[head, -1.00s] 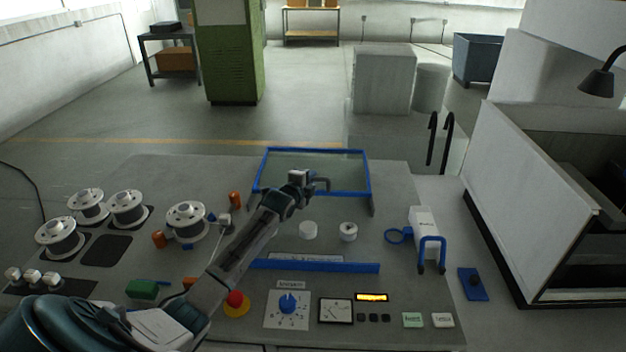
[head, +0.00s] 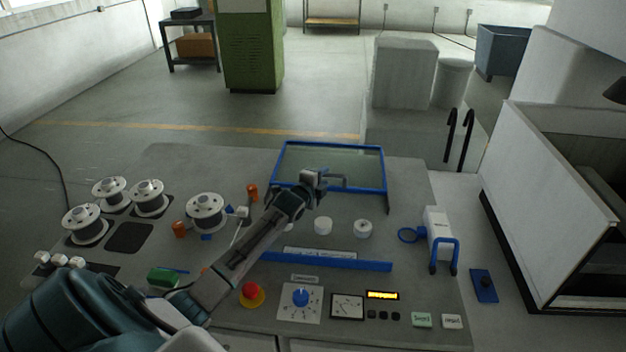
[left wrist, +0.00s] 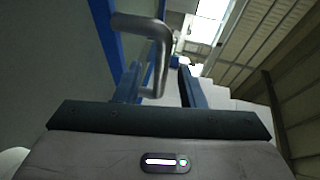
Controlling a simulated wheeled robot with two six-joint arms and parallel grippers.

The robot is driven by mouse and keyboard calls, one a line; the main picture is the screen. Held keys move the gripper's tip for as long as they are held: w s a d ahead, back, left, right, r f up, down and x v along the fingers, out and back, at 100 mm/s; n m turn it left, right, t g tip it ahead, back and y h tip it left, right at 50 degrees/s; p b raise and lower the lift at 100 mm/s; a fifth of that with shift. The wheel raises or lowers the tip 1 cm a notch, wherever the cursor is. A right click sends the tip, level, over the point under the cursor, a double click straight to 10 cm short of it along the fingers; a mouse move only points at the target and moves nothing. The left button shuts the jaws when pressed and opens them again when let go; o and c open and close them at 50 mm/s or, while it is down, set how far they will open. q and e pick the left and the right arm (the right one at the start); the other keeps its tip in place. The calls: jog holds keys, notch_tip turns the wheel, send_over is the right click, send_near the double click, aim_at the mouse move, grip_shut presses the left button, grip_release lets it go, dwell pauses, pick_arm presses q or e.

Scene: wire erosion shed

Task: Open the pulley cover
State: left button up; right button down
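The pulley cover is a clear panel in a blue frame (head: 384,172); it stands raised and tilted at the back of the grey bench top. Its grey bar handle (head: 352,189) is on the lower edge, and also shows large in the left wrist view (left wrist: 158,50). My left gripper (head: 322,180) is at this handle, partly hiding the cover's lower edge. In the left wrist view its fingers (left wrist: 160,85) are apart, with the handle's end between them and a gap to the right finger. Two white pulleys (head: 323,225) (head: 363,228) stand uncovered in front. My right gripper is out of view.
Several wire spools (head: 206,211) stand on the left of the bench. A blue rail (head: 340,264) lies before the pulleys. A red button (head: 252,293) and dial (head: 300,299) are near the front, under or beside my left arm. A white machine tank (head: 545,190) stands right.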

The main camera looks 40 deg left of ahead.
pick_arm(q)
jog(key=p+v, duration=0.4)
jog(key=v, duration=0.3)
jog(key=shift+s, duration=0.2)
dwell(0.4)
